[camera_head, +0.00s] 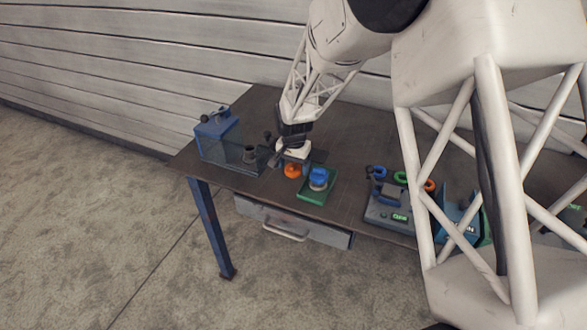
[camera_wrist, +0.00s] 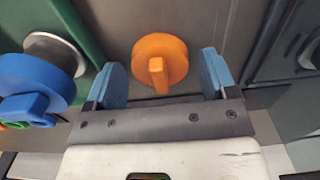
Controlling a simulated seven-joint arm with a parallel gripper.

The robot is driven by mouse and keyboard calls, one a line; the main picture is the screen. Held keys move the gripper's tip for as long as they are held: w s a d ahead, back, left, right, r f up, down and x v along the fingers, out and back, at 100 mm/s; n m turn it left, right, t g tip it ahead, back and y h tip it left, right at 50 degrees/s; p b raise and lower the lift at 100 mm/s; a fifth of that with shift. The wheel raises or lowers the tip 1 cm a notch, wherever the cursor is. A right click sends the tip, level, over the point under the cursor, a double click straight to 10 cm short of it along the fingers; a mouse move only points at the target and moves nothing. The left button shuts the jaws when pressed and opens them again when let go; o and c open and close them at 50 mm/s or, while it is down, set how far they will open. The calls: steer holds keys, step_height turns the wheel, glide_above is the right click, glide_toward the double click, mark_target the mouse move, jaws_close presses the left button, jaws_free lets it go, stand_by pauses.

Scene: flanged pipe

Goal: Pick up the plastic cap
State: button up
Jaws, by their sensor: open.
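An orange plastic cap (camera_head: 292,171) with a raised grip tab lies on the dark table. In the wrist view the orange cap (camera_wrist: 159,52) is ahead of my gripper (camera_wrist: 164,76), between the lines of its two blue finger pads. The pads stand apart on either side, with gaps to the cap. In the head view my gripper (camera_head: 293,158) is low over the table, right at the orange cap, and partly hides it. A blue cap (camera_head: 319,175) sits on a metal part in a green tray (camera_head: 313,197); the wrist view shows this blue cap (camera_wrist: 38,75) at left.
A blue fixture (camera_head: 215,124) and a clear panel (camera_head: 225,156) stand left of my gripper, with a dark grey pipe piece (camera_head: 249,155) beside them. Holders with coloured rings (camera_head: 390,195) are at right. A drawer (camera_head: 290,222) is under the front edge.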

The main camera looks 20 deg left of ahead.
mark_target(294, 164)
steer(key=c, duration=0.7)
steer(key=shift+r, duration=0.1)
steer(key=shift+r, duration=4.9)
steer(key=shift+r, duration=0.1)
steer(key=shift+r, duration=2.2)
